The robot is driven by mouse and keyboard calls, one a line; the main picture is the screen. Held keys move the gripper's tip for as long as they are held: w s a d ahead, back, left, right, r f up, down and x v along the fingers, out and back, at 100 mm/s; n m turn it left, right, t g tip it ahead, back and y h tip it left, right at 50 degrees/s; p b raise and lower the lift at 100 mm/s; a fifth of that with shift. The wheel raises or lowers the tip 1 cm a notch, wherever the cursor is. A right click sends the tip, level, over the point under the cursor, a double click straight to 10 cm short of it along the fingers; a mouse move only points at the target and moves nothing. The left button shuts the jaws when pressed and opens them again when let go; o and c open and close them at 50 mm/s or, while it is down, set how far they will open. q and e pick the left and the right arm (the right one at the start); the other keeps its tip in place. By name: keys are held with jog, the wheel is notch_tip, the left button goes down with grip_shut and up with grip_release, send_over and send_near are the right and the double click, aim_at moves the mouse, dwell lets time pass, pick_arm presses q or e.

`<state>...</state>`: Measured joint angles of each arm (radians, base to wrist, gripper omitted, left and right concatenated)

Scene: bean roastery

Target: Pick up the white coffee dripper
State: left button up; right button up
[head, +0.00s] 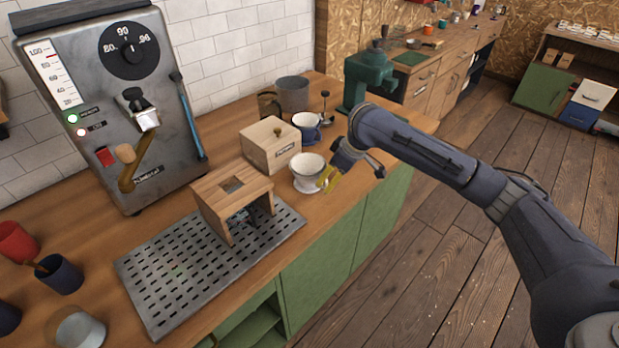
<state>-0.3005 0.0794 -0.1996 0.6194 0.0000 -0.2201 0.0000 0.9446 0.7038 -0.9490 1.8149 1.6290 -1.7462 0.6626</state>
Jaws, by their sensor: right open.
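The white coffee dripper (306,168) stands upright on the wooden counter, with a wide cone and a flared base. It is in front of a light wooden box and near the counter's front edge. My right gripper (326,178) comes in from the right, its yellow fingertips close against the dripper's right side. It is open. I cannot tell whether a fingertip touches the dripper. My left gripper is not in the head view.
A wooden stand (209,196) sits on the perforated metal tray (165,290). The wooden box (268,150), a blue mug (302,131), a grey pitcher (294,95) and a green grinder (370,75) stand behind and beside the dripper. A large machine (100,110) stands left.

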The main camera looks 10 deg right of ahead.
aim_at(321, 190)
jog(key=shift+x, duration=2.55)
jog(key=shift+a, duration=0.15)
jog(key=shift+c, duration=0.2)
grip_shut()
jog(key=shift+r, duration=0.1)
